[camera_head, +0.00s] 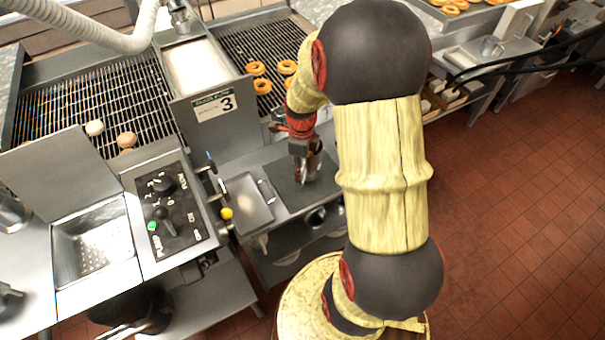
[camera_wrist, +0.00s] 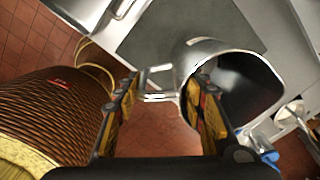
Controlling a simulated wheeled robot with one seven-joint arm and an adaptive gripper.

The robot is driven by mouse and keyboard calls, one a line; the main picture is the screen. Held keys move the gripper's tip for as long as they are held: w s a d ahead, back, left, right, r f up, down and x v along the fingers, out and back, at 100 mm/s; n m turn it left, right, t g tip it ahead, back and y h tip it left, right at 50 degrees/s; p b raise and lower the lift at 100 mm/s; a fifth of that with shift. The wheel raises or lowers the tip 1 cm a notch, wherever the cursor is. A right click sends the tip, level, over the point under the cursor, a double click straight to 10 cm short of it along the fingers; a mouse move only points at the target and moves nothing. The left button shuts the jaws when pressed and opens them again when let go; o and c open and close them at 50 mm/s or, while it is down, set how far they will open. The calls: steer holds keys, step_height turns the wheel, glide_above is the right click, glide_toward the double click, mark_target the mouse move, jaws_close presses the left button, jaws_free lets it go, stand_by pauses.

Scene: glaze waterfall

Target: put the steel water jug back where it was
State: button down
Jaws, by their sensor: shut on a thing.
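The steel water jug (camera_wrist: 203,48) is on the right half of the wrist view, tipped so its dark open mouth shows. Its handle (camera_wrist: 157,96) lies between the fingers of my gripper (camera_wrist: 165,88), which is shut on it. In the head view my gripper (camera_head: 303,150) is over the dark grey mat (camera_head: 322,188) on the steel side counter, with the jug (camera_head: 313,166) small and partly hidden at its tip. The mat also shows behind the jug in the wrist view (camera_wrist: 165,30). I cannot tell whether the jug touches it.
A steel tray (camera_head: 247,200) lies left of the mat. Wire racks with rings (camera_head: 262,86) are behind. A round steel vessel (camera_head: 318,217) sits below the counter. Open red tile floor (camera_head: 510,200) lies right.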

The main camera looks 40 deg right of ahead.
steer(key=shift+w+d+f+b, duration=0.1)
steer(key=shift+f+b, duration=0.1)
steer(key=shift+f, duration=0.65)
steer(key=shift+d+f+b, duration=0.1)
steer(key=shift+f+b, duration=0.05)
steer(key=shift+f, duration=0.7)
steer(key=c, duration=1.1)
jaws_free()
steer(key=shift+f, duration=0.1)
steer(key=shift+c, duration=0.2)
steer(key=shift+o, duration=0.2)
